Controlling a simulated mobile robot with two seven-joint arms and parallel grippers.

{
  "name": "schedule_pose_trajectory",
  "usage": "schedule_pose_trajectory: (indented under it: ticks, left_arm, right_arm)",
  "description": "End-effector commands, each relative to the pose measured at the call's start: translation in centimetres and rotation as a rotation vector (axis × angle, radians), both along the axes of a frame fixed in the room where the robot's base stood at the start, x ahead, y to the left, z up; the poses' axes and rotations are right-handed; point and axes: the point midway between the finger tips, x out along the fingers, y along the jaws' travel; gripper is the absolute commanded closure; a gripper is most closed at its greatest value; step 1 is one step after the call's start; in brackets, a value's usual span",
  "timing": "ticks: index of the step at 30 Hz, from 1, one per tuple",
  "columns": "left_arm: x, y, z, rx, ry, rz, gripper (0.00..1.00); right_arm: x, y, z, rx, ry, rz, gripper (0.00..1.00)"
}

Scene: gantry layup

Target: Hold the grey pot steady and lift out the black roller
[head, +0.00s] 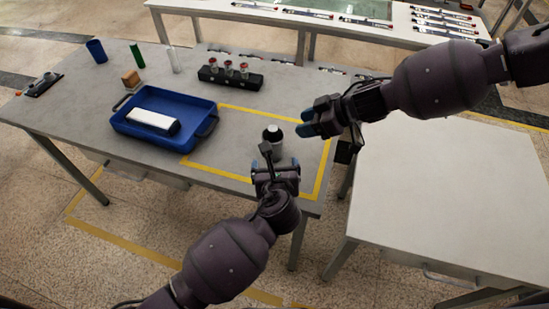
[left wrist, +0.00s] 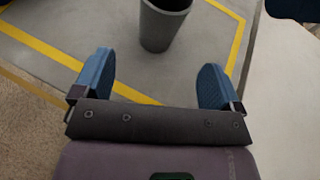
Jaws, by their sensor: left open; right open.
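The grey pot (head: 274,148) stands upright inside the yellow-taped area near the right end of the grey table. It also shows beyond the fingers in the left wrist view (left wrist: 162,28). A dark shape at its mouth (head: 272,133) looks like the black roller, but I cannot make it out clearly. My left gripper (head: 274,166) is in front of the pot, open, and its blue fingers (left wrist: 155,80) stop short of it. My right gripper (head: 309,124) is to the right of the pot, open and empty, its blue fingertips apart from it.
A blue tray (head: 205,145) with a white block (head: 153,122) lies left of the taped area. A black rack (head: 230,78) with red-topped bottles stands behind. A blue cup (head: 96,51), green cylinder (head: 137,54) and brown block (head: 131,78) stand further left. A bare white table (head: 450,190) is at right.

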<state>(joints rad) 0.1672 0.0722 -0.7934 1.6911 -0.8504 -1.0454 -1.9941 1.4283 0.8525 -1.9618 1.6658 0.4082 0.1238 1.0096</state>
Motion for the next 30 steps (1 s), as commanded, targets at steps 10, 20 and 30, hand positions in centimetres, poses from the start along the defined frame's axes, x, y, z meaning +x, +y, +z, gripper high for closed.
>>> schedule_pose_trajectory:
  ticks: [10, 20, 30]
  left_arm:
    - [4.5, 0.1, -1.8, -0.001, 0.001, 0.000, 0.09]
    - [8.4, 0.3, -3.4, -0.002, 0.000, 0.001, 0.09]
    - [9.5, 0.4, -3.9, -0.003, 0.001, 0.000, 0.09]
  right_arm:
    - [0.0, 0.0, 0.0, 0.000, 0.000, 0.000, 0.57]
    - [0.0, 0.0, 0.0, 0.000, 0.000, 0.000, 0.57]
    - [0.0, 0.0, 0.0, 0.000, 0.000, 0.000, 0.57]
